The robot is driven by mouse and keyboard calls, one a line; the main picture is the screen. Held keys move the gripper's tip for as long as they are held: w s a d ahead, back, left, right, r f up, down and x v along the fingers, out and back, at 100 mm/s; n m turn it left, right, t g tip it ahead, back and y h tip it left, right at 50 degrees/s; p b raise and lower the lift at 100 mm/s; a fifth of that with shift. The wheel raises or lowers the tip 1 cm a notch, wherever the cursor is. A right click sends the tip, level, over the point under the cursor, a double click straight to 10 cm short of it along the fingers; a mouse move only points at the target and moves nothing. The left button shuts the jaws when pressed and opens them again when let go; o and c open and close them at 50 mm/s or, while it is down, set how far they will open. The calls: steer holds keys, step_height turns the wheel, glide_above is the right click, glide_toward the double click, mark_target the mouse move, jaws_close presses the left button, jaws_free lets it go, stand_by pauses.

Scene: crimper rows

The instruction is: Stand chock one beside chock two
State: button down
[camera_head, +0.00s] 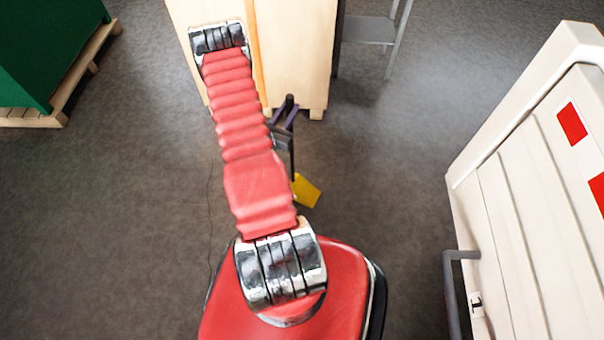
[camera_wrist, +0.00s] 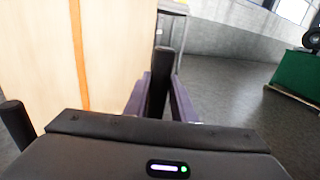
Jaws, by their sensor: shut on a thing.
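My gripper (camera_head: 282,116) is mostly behind my arm in the head view, close to the pale wooden box. In the wrist view the two purple fingers of my gripper (camera_wrist: 161,103) are shut on a narrow black upright piece (camera_wrist: 160,75). Its dark top (camera_head: 289,102) also shows in the head view. I cannot tell which chock this piece is. A flat-looking yellow piece (camera_head: 308,190) shows beside my arm in the head view, partly hidden by it. I cannot tell whether it is a chock. No other chock can be made out.
The pale wooden box (camera_head: 292,55) with an orange strip stands just beyond my gripper. A green block on a wooden pallet (camera_head: 40,118) is at left. A grey metal stand (camera_head: 368,30) is behind. A white panelled body (camera_head: 520,190) is at right. Grey floor between is open.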

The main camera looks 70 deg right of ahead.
steer(key=shift+f, duration=2.75)
steer(key=shift+f, duration=2.15)
steer(key=c, duration=1.5)
jaws_free()
steer(key=shift+f, duration=0.1)
steer(key=shift+c, duration=0.2)
steer(key=shift+o, duration=0.3)
steer(key=shift+a, duration=0.15)
steer(key=w+a, duration=0.1)
steer(key=a, duration=1)
steer(key=shift+w+a, duration=0.3)
steer(key=shift+a, duration=0.05)
